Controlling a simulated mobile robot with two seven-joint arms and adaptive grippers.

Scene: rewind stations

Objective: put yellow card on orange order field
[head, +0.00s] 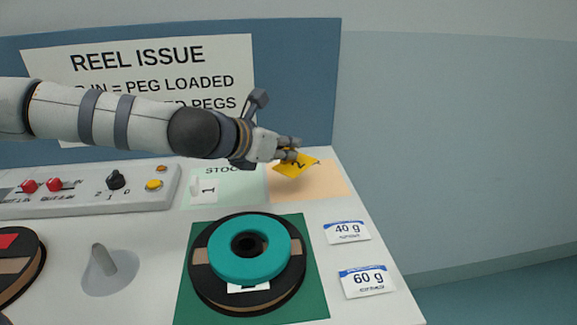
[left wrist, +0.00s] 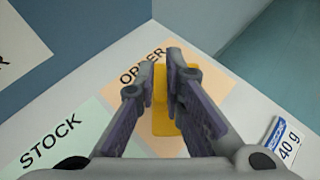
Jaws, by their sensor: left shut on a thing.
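The yellow card (head: 296,164) is held between the fingers of my left gripper (head: 290,148), which is shut on it. In the head view the card is tilted, with a dark 2 on it, and overlaps the orange order field (head: 325,180). In the left wrist view the yellow card (left wrist: 162,115) shows between and behind the fingers of my left gripper (left wrist: 172,60), over the orange field (left wrist: 212,62) labelled ORDER. I cannot tell whether the card touches the field. My right gripper is not in view.
The green STOCK field (head: 232,192) lies left of the orange field, with a white card (head: 204,190) on it. A teal ring (head: 225,262) rests on a black reel on the green mat (head: 312,285). Labels 40 g (head: 347,232) and 60 g (head: 367,281) lie near the right edge.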

